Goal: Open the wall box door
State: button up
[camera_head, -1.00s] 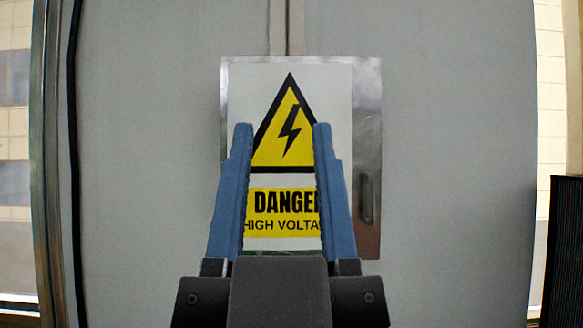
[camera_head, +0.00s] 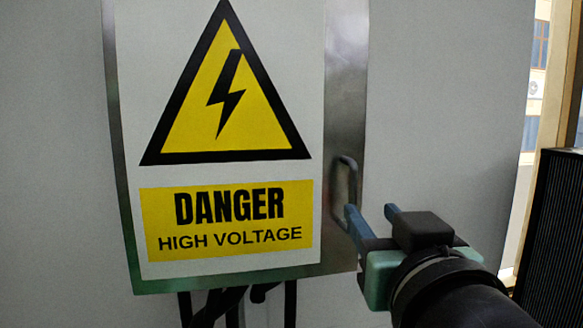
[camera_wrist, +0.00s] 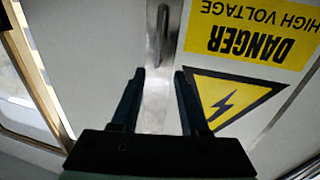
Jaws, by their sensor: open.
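The wall box (camera_head: 345,90) is a metal box on a grey wall, with a white door panel (camera_head: 135,100) bearing a yellow danger sign. The door looks shut. A metal bar handle (camera_head: 344,185) stands on its right side. My gripper (camera_head: 370,210) is open just right of the handle's lower end in the head view. In the wrist view, my gripper (camera_wrist: 159,74) has its fingers apart and the handle (camera_wrist: 161,28) lies ahead of the gap, beyond the tips. I cannot tell whether a finger touches the handle.
Dark cables (camera_head: 230,305) hang below the box. A black ribbed panel (camera_head: 553,225) stands at the right, by a window (camera_head: 540,60). The wall to the right of the box is bare.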

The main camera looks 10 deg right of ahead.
aim_at(354, 188)
jog(key=w+p, duration=0.1)
jog(key=w, duration=0.2)
jog(key=w+d+p, duration=0.1)
jog(key=w, duration=0.3)
jog(key=w+d+p, duration=0.1)
jog(key=w+p, duration=0.1)
jog(key=w, duration=0.2)
jog(key=shift+w+d, duration=0.2)
jog(key=shift+w, duration=0.55)
grip_shut()
dwell(0.7)
